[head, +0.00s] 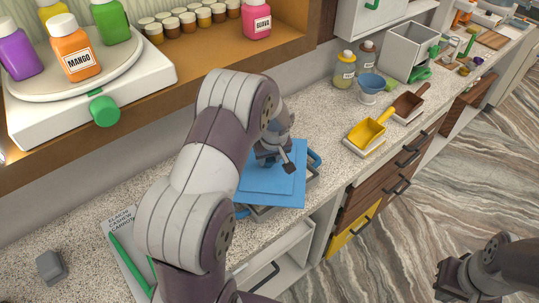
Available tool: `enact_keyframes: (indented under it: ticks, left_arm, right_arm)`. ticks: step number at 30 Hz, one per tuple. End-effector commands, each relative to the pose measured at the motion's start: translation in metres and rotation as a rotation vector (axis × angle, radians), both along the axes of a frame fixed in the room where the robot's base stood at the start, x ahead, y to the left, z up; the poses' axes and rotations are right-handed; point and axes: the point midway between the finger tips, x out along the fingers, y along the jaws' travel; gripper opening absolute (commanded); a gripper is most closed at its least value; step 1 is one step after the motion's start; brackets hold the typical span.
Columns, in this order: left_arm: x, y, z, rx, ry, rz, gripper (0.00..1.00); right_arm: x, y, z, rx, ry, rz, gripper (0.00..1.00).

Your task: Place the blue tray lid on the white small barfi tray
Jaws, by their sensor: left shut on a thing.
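The blue tray lid (272,188) is a flat blue square with a raised middle, over the counter at the centre. My left gripper (287,165) is shut on the lid from above; the arm hides the lid's left part.
A shelf with bottles and a scale (60,125) overhangs the back.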

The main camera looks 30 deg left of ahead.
Motion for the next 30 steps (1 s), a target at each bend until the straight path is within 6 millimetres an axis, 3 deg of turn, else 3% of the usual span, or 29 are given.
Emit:
enact_keyframes:
  ticks: [8, 20, 21, 22, 23, 30]
  left_arm:
    - [0.001, 0.0, -0.008, 0.0, -0.003, -0.001, 0.0]
    - [0.001, 0.0, -0.019, 0.0, -0.003, -0.001, 0.0]
    - [0.001, -0.001, -0.017, -0.001, -0.002, -0.001, 0.47]
    - [0.001, -0.001, -0.017, 0.0, -0.001, 0.0, 0.56]
    - [0.0, -0.001, -0.017, 0.0, -0.001, 0.0, 0.62]
    - [0.001, -0.001, -0.017, 0.0, -0.001, 0.0, 0.62]
  right_arm:
    - [0.0, 0.0, 0.002, 0.0, 0.0, 0.0, 0.0]
    - [0.0, 0.0, -0.011, 0.0, 0.0, 0.0, 0.0]
    - [0.0, 0.0, -0.009, 0.0, 0.0, 0.0, 0.0]
    - [0.0, 0.0, -0.009, 0.0, 0.0, 0.0, 0.0]
    - [0.0, 0.0, -0.009, 0.0, 0.0, 0.0, 0.0]
    - [0.0, 0.0, -0.008, 0.0, 0.0, 0.0, 0.0]
